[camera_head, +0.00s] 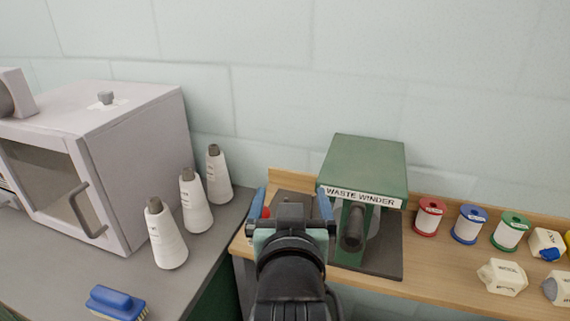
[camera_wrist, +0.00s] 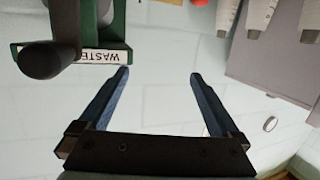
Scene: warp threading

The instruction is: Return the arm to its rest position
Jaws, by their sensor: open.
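My gripper (camera_head: 292,205) is in the lower middle of the head view, raised in front of the wooden shelf. Its two blue fingers stand apart with nothing between them. The wrist view also shows the open gripper (camera_wrist: 160,85), with only pale wall tiles behind the gap. A green waste winder (camera_head: 364,160) with a white label stands on a dark plate just right of the gripper. In the wrist view the winder (camera_wrist: 95,30) appears upside down at the upper left. A small red thing (camera_head: 266,212) shows partly behind the left finger.
On the left, a grey counter holds a boxy machine (camera_head: 110,140), several white thread cones (camera_head: 193,205) and a blue brush (camera_head: 116,301). On the right, the wooden shelf (camera_head: 440,262) carries red (camera_head: 428,217), blue (camera_head: 468,224) and green (camera_head: 510,232) spools and pale blocks (camera_head: 503,277). The wall is behind.

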